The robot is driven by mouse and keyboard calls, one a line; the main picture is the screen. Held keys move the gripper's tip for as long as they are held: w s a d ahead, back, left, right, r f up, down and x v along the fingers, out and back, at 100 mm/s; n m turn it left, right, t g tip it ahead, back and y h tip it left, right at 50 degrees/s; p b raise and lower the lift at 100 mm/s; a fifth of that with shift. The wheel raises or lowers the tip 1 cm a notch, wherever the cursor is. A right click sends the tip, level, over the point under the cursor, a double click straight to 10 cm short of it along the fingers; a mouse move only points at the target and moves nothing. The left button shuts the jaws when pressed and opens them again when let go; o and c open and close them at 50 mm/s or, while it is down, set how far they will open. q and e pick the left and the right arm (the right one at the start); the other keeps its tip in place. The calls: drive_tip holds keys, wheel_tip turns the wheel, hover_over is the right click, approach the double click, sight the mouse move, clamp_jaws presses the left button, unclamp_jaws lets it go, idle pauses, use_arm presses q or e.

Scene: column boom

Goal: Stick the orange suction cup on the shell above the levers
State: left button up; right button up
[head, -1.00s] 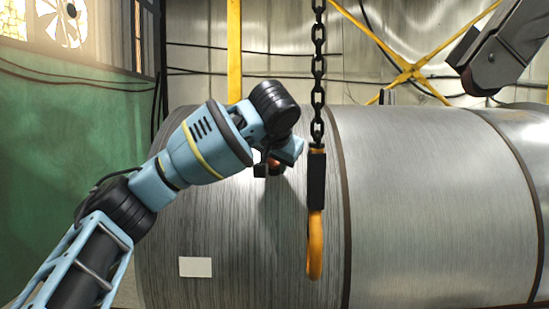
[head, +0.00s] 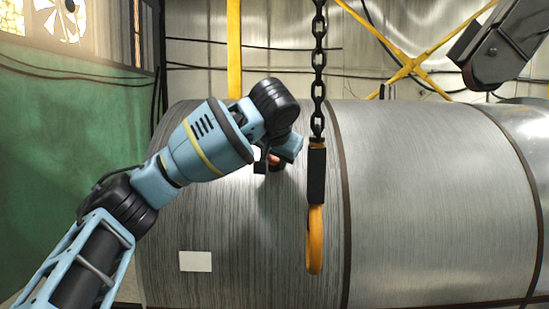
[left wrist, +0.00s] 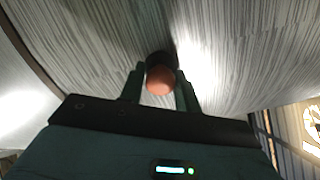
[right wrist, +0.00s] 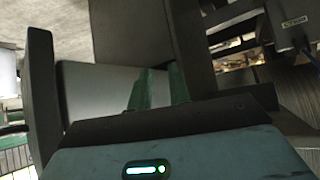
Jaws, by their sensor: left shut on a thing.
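The shell (head: 430,200) is a large grey metal cylinder lying across the head view. My left gripper (head: 270,160) is in front of its upper left part, largely hidden behind my wrist. In the left wrist view, my left gripper (left wrist: 160,88) is shut on the orange suction cup (left wrist: 160,81), a round orange knob with a dark part beyond it facing the shell. Whether the cup touches the shell I cannot tell. A small orange bit of the cup (head: 274,159) shows in the head view. My right gripper (right wrist: 160,88) has its fingers apart and empty. I make out no levers.
A black chain (head: 318,70) with a yellow hook (head: 315,240) hangs in front of the shell, just right of my left gripper. A white label (head: 195,261) is on the shell at lower left. A green wall (head: 70,140) stands at left. Yellow braces cross the back wall.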

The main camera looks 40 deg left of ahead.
use_arm(q)
drive_tip(key=shift+r, duration=0.15)
drive_tip(key=o, duration=1)
drive_tip(key=shift+s+d, duration=0.1)
drive_tip(key=shift+s, duration=0.05)
drive_tip(key=shift+o, duration=0.2)
drive_tip(key=v, duration=0.7)
drive_tip(key=shift+s+d+r, duration=0.2)
